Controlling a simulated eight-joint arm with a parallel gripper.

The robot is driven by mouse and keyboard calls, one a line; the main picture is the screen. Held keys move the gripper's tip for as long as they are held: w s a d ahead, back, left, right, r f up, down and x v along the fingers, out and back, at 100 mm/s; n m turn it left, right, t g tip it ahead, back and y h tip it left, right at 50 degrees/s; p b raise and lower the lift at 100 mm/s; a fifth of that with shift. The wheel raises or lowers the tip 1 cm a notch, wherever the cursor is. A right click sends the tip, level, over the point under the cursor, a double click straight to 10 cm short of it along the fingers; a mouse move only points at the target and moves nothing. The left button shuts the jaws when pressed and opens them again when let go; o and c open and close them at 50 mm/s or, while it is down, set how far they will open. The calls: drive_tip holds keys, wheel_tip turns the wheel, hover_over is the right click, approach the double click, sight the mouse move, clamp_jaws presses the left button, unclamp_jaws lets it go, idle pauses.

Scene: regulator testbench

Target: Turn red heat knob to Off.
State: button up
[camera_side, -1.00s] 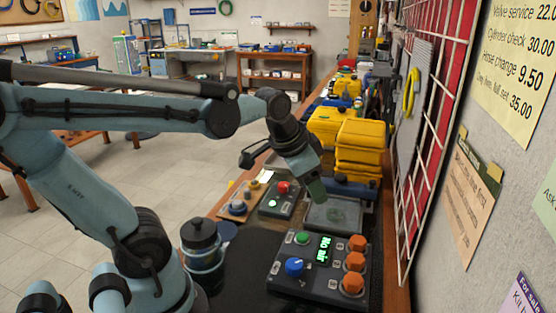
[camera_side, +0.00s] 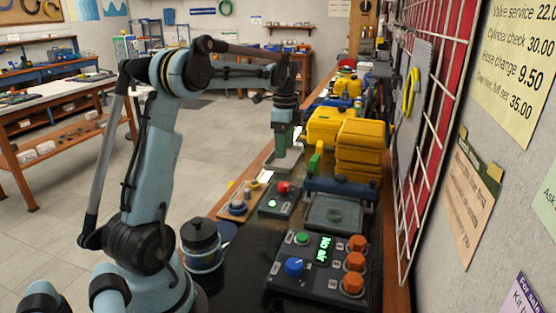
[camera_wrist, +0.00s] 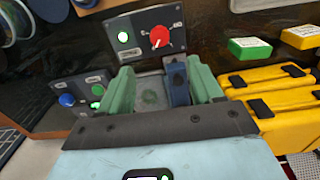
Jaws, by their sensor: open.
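The red heat knob (camera_side: 284,187) sits on a small dark panel (camera_side: 270,206) with a lit green light. In the wrist view the red knob (camera_wrist: 160,37) shows clearly, with a pale pointer mark toward its lower left; the lettering around it is too small to read. My gripper (camera_side: 287,166) points down just above and behind the knob's panel in the side view. In the wrist view my gripper (camera_wrist: 161,88) has its two green fingers spread, with nothing held between them. The knob lies beyond the fingertips, apart from them.
A larger panel with a blue knob (camera_side: 294,266), orange knobs and a "No air" display stands in front. A grey tray with a blue bar (camera_side: 340,190) is to the right. Yellow cases (camera_side: 360,150) stand behind it. A dark-lidded jar (camera_side: 201,243) is at left.

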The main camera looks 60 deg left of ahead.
sight(285, 184)
wheel_tip(285, 184, down, 12)
drive_tip(key=shift+r, duration=0.1)
idle(0.4)
drive_tip(key=c, duration=1.1)
drive_tip(key=shift+o, duration=0.2)
